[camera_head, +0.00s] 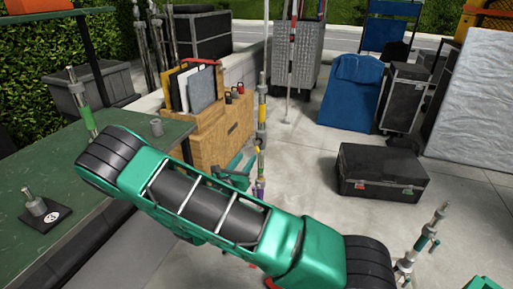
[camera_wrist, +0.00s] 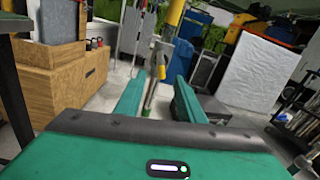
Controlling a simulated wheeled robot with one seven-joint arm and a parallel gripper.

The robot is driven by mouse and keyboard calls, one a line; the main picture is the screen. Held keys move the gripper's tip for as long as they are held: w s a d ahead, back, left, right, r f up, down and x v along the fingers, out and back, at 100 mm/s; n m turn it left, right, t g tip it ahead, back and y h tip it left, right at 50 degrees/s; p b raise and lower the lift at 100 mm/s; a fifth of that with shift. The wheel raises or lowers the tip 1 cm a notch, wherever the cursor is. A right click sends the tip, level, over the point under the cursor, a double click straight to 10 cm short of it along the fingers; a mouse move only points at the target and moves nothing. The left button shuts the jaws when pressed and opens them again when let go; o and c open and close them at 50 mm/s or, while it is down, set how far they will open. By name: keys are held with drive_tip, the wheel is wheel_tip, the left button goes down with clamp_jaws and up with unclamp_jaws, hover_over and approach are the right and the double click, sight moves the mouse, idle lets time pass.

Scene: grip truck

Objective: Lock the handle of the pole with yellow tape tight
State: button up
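The pole with yellow tape (camera_head: 261,115) stands upright beyond my arm in the head view, and my arm hides its lower part. In the wrist view the pole (camera_wrist: 174,14) runs down from the top centre, with a metal clamp part (camera_wrist: 161,58) and a smaller yellow piece on it. My gripper (camera_wrist: 160,94) is open, with one teal finger on each side of the pole in the picture. I cannot tell whether the pole is within the fingers' reach or just behind them. The gripper is partly visible beyond my arm in the head view (camera_head: 238,172). No finger clearly touches the handle.
A green table (camera_head: 30,160) with metal fittings is at the left. A wooden crate (camera_head: 207,150) stands behind the arm. A black case (camera_head: 380,172) lies on the floor at the right. Another pole with green tape (camera_head: 422,243) stands at lower right.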

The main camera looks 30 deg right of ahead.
sight(255, 146)
drive_tip(key=x, duration=1)
drive_tip(key=shift+w+d, duration=0.25)
drive_tip(key=shift+d, duration=0.05)
